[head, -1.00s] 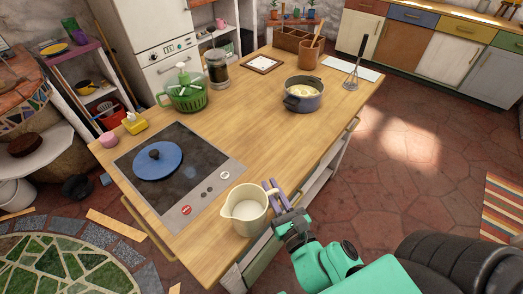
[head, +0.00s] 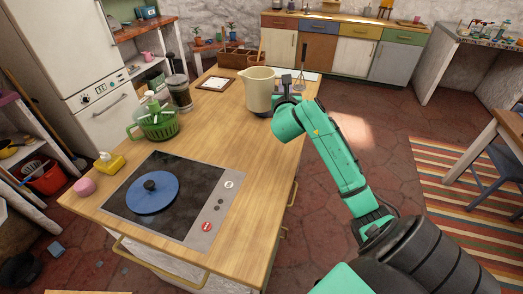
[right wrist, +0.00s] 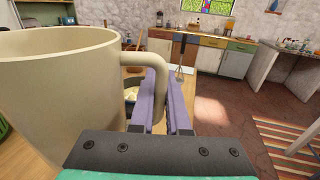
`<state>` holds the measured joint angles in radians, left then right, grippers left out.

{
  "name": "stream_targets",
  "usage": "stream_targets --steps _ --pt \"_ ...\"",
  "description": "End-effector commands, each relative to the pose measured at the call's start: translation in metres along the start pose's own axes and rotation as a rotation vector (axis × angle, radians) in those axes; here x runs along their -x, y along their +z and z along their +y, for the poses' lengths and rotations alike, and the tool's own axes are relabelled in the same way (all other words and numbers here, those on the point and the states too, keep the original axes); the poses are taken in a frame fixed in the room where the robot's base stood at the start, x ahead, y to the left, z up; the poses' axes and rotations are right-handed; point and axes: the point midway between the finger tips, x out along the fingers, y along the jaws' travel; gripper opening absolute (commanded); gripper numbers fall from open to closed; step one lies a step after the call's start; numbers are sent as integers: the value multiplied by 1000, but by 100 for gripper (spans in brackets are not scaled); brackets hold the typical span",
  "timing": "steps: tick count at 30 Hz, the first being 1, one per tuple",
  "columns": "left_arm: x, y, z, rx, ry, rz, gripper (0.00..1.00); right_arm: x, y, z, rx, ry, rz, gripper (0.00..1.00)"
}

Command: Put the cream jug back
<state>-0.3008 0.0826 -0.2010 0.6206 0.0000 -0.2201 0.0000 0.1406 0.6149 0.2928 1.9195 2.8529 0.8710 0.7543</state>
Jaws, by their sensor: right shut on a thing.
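The cream jug (head: 259,90) is a beige pitcher with a spout and a side handle. It is upright, at the far half of the wooden counter (head: 225,125) in the head view, and seems to be held above the top. My right gripper (head: 286,92) is shut on its handle. In the right wrist view, the jug (right wrist: 60,95) fills the left side, and the purple fingers (right wrist: 167,105) of my gripper close around the handle. My left gripper is not in view.
A pot (right wrist: 131,93) shows partly behind the jug; the jug and arm largely hide it in the head view. The hob (head: 205,190) with a blue lid is nearer.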

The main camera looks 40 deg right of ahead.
Motion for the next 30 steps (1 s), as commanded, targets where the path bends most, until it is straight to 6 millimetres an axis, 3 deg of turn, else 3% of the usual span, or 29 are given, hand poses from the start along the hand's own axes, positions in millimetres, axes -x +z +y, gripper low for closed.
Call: stream_targets --steps 2,4,16,25,30 --pt "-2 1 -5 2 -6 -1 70 -4 3 -6 1 -17 -1 0" --pt "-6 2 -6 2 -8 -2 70 -5 -10 -6 3 -20 3 0" --pt "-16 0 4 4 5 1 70 -6 -135 -8 1 -18 2 0" --pt "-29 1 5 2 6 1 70 -7 -188 -8 1 -18 1 0" --pt "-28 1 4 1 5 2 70 -7 -193 -8 0 -16 -2 0"
